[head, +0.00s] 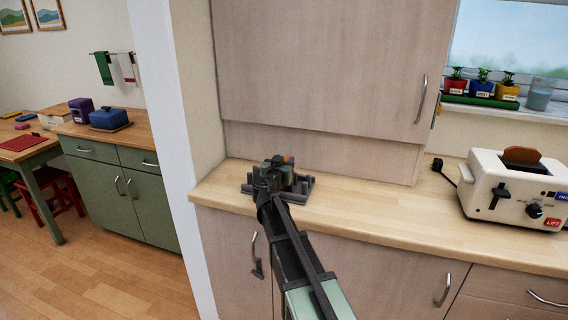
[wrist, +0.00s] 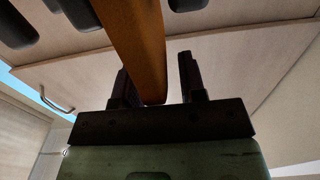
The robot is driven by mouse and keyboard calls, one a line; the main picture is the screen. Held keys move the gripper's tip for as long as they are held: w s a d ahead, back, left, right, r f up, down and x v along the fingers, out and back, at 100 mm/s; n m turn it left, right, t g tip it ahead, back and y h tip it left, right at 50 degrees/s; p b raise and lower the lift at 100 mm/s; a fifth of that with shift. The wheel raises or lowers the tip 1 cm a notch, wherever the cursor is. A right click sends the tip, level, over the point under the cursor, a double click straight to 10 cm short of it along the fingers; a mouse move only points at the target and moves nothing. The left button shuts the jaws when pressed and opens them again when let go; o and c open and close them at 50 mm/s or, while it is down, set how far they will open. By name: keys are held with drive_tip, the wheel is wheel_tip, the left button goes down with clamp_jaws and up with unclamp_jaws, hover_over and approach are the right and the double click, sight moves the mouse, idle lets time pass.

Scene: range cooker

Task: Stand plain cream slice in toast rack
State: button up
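The toast rack (head: 306,184) is grey and stands on the wooden worktop, mostly hidden behind my gripper in the head view. My gripper (head: 278,168) is low over the rack. In the wrist view, a slice with a brown-orange crust edge (wrist: 140,45) stands between the two dark fingers of my gripper (wrist: 155,82). Dark rounded rack parts (wrist: 62,15) show beyond the slice. The slice's face is hidden, so I cannot tell whether it is plain cream.
A cream toaster (head: 510,190) with a brown slice (head: 522,156) in its slot stands at the right of the worktop (head: 400,218). The worktop between rack and toaster is clear. An overhead cupboard (head: 320,60) hangs above, and a white wall edge (head: 165,120) is left.

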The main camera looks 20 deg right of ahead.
drive_tip(key=shift+o, duration=0.3)
drive_tip(key=v, duration=1.1)
drive_tip(key=shift+d, duration=0.1)
drive_tip(key=s+f+n+g+y+p, duration=0.2)
drive_tip(key=s+f+n+g+y, duration=0.15)
drive_tip(key=s+f+g, duration=0.65)
drive_tip(key=s+a+n+g+y+p, duration=0.3)
drive_tip(key=s+a+n+y+p, duration=0.2)
drive_tip(key=s+a+y, duration=0.4)
drive_tip(key=s+a, duration=0.4)
drive_tip(key=shift+a, duration=0.35)
